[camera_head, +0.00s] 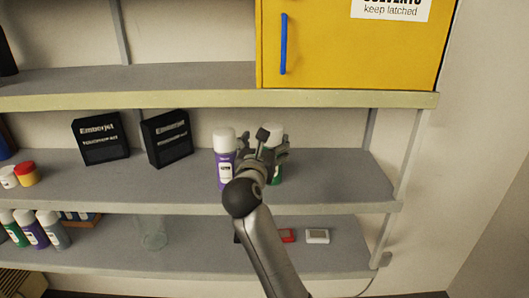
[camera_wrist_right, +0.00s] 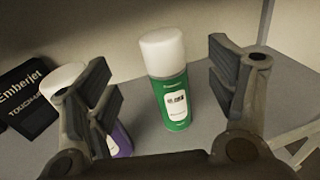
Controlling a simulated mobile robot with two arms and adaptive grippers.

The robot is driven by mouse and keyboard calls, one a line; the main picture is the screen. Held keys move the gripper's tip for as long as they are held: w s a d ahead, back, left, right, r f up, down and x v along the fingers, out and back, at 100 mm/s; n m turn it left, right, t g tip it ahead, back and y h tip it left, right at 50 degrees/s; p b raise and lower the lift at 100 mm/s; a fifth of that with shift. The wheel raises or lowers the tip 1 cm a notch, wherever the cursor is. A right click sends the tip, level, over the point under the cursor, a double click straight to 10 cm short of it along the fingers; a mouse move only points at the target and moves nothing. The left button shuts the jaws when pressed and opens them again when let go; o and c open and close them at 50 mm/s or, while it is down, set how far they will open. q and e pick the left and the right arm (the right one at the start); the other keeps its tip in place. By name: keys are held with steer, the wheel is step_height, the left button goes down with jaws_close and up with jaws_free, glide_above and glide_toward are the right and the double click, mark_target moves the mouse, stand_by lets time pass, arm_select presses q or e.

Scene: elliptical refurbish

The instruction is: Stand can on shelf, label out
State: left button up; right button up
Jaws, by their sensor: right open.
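A green can (camera_wrist_right: 172,90) with a white cap stands upright on the middle shelf (camera_head: 330,180). In the right wrist view its white label faces the camera, and it stands between the spread fingers of my right gripper (camera_wrist_right: 165,100), apart from both. In the head view the gripper (camera_head: 262,155) hides most of the green can (camera_head: 277,172). A purple can (camera_head: 225,165) with a white cap stands upright just left of it, label facing out. In the right wrist view the purple can (camera_wrist_right: 121,140) is partly behind the left finger. My left gripper is not in view.
Two black boxes (camera_head: 100,138) (camera_head: 168,138) stand left on the same shelf. Several cans (camera_head: 35,230), a clear glass (camera_head: 152,232) and small red and white items (camera_head: 317,236) are on the lower shelf. A yellow cabinet (camera_head: 350,50) sits above. The shelf's right end is clear.

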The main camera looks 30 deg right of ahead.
steer(key=shift+s+a, duration=0.3)
steer(key=shift+s, duration=0.1)
steer(key=shift+d, duration=0.1)
